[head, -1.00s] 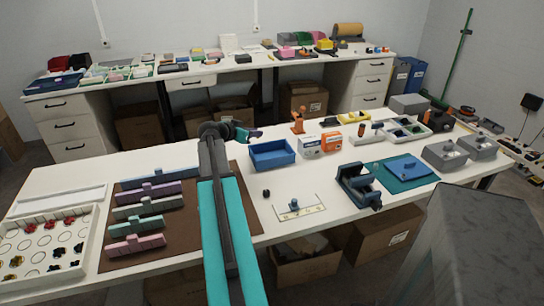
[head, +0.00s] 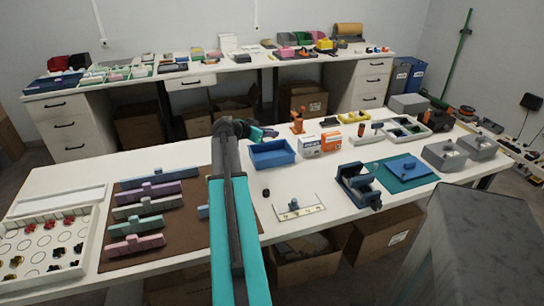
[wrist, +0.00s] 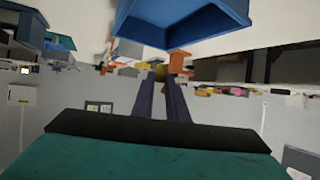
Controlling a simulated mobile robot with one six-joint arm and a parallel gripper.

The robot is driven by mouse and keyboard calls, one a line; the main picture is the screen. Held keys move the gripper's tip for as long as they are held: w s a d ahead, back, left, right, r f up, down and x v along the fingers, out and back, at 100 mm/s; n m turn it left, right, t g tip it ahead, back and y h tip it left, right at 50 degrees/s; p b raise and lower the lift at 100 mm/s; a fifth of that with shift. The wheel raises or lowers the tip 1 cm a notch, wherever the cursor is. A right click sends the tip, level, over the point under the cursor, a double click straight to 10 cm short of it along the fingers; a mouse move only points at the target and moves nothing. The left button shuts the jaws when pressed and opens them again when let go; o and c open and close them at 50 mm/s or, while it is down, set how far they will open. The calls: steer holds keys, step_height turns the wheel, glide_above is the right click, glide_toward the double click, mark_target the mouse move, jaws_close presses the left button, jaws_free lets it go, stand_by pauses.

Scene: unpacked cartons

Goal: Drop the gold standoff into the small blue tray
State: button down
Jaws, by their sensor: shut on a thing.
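The small blue tray (head: 276,162) stands on the near table, left of the small white and orange boxes. It fills the upper middle of the wrist view (wrist: 150,30), which looks upside down. My gripper (head: 268,133) is at the tray's back edge in the head view; its height above the table is hard to judge. In the wrist view the two dark fingers (wrist: 161,76) are close together with a small yellow-gold piece, the gold standoff (wrist: 160,70), between their tips. The standoff is too small to make out in the head view.
An orange stand (head: 297,123) is just right of my gripper. A white box (head: 309,146) and an orange box (head: 331,142) stand right of the tray. A small black knob (head: 266,192) lies in front of it. The table behind and left of the tray is bare.

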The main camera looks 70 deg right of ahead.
steer(key=shift+f, duration=2.55)
steer(key=c, duration=1.7)
jaws_free()
steer(key=shift+o, duration=0.2)
steer(key=b+v, duration=0.2)
steer(key=v, duration=1.1)
steer(key=shift+a, duration=0.4)
steer(key=shift+w+r, duration=0.1)
